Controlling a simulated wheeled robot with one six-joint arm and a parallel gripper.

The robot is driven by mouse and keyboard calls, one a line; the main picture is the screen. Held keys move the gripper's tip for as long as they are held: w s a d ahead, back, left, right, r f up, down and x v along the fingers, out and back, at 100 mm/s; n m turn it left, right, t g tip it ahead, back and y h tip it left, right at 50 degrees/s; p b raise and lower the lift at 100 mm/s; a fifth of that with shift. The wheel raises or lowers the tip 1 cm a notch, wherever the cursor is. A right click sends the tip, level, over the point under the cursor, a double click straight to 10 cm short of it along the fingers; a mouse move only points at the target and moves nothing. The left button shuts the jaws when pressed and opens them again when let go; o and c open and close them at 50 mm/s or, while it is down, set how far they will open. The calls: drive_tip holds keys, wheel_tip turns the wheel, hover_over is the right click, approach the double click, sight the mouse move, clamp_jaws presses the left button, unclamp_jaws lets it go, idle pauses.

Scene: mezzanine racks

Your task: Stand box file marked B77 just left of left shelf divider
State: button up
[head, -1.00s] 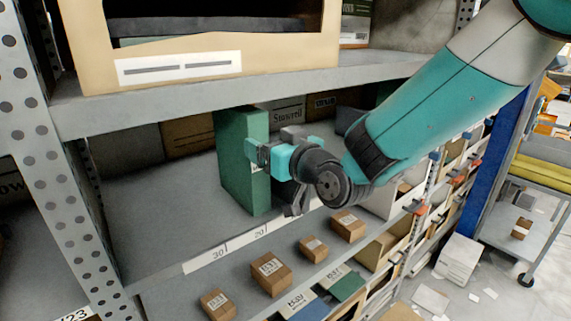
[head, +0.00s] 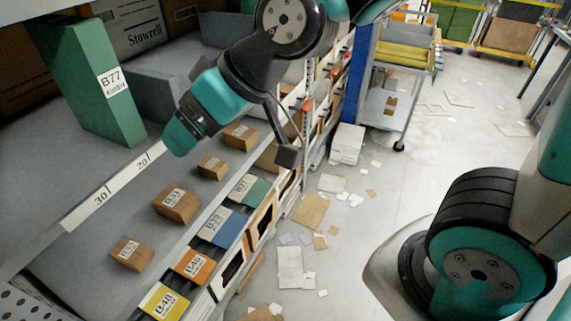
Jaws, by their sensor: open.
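The green box file (head: 88,82) marked B77 stands upright on the shelf in the head view, its white label facing out. A low grey panel (head: 160,92), which looks like the left shelf divider, stands just right of the file. I cannot tell whether the two touch. My gripper (head: 184,136) is open and empty, in front of the shelf edge and to the right of the file, apart from it. Its teal fingers overlap in this view, and the gripper hides part of the shelf behind.
A shelf-edge strip (head: 122,180) reads 30 and 20. Several small brown cartons (head: 177,204) lie on the level below, above coloured labelled bins (head: 222,226). A Stowrell carton (head: 132,28) is behind the file. Papers lie on the floor by a trolley (head: 385,105).

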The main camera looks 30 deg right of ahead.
drive_tip(key=s+d+f+g+h, duration=0.1)
drive_tip(key=s+d+g+h, duration=0.2)
drive_tip(key=s, duration=0.9)
drive_tip(key=d+g, duration=0.2)
drive_tip(key=d, duration=0.1)
drive_tip(key=shift+f, duration=0.2)
drive_tip(key=shift+w+d, duration=0.1)
